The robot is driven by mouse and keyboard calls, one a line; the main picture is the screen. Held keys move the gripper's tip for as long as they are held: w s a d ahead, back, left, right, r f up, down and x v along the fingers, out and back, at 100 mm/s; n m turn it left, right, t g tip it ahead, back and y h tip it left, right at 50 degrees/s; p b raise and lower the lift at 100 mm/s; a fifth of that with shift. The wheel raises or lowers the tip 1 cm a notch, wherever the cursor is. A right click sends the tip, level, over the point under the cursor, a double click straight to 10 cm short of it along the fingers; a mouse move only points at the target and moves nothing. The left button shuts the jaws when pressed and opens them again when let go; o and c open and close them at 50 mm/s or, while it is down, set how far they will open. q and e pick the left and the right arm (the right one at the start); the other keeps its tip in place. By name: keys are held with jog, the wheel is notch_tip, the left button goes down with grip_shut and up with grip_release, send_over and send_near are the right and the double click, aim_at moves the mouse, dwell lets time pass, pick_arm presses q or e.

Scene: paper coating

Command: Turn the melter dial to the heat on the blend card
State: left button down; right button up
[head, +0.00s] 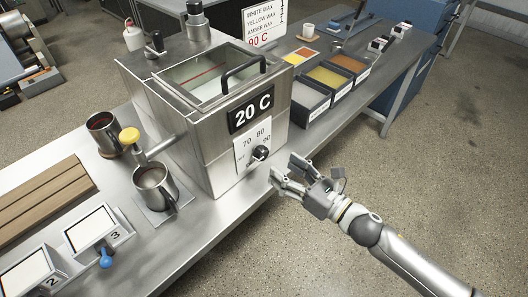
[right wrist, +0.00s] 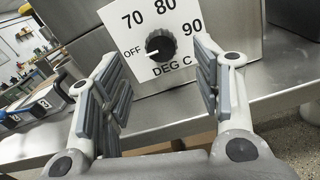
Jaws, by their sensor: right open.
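The steel melter (head: 170,120) stands on the bench with a black display reading 20 C (head: 251,108). Below it is a white dial plate (head: 243,147) marked OFF, 70, 80 and 90. The black dial (head: 260,153) also shows in the right wrist view (right wrist: 161,46), its white mark toward OFF. The blend card (head: 264,20) behind the melter lists white, yellow and amber wax, with a red line that looks like 90 C. My right gripper (head: 284,171) is open and empty in front of the dial, its fingers apart from it on either side. My left gripper is out of view.
Wax bins (head: 328,84) stand right of the melter. A dark mug (head: 104,133), wooden slats and numbered trays are also left. The floor before the bench is clear.

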aim_at(265, 155)
jog(key=p+x, duration=0.1)
jog(key=x, duration=0.7)
jog(key=shift+w+f+p, duration=0.1)
jog(key=shift+p, duration=0.2)
jog(key=c, duration=1)
jog(key=shift+c, duration=0.2)
